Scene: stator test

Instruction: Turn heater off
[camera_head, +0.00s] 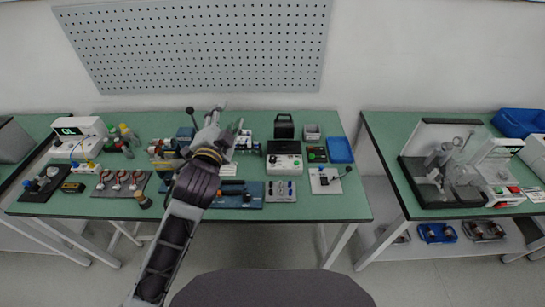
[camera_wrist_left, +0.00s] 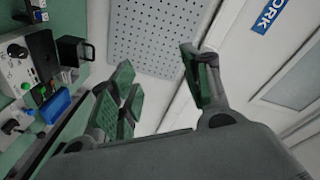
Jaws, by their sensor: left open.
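My left gripper (camera_head: 222,124) reaches in over the middle of the left green bench and hides part of the equipment behind and below it. In the left wrist view its fingers (camera_wrist_left: 160,88) are spread wide with nothing between them. No device is clearly labelled as a heater. A white unit with knobs (camera_head: 284,164) stands to the right of the gripper, apart from it. A white unit with a dark, lit display (camera_head: 78,137) stands at the bench's left end. Their switch states are too small to read. My right gripper is out of view.
A black box with a handle (camera_head: 284,127) and a blue tray (camera_head: 340,150) stand to the right of the gripper. A grey plate with a black lever (camera_head: 325,181) lies near the front edge. A pegboard (camera_head: 200,45) is on the wall. A second bench (camera_head: 395,195) stands right, across a gap.

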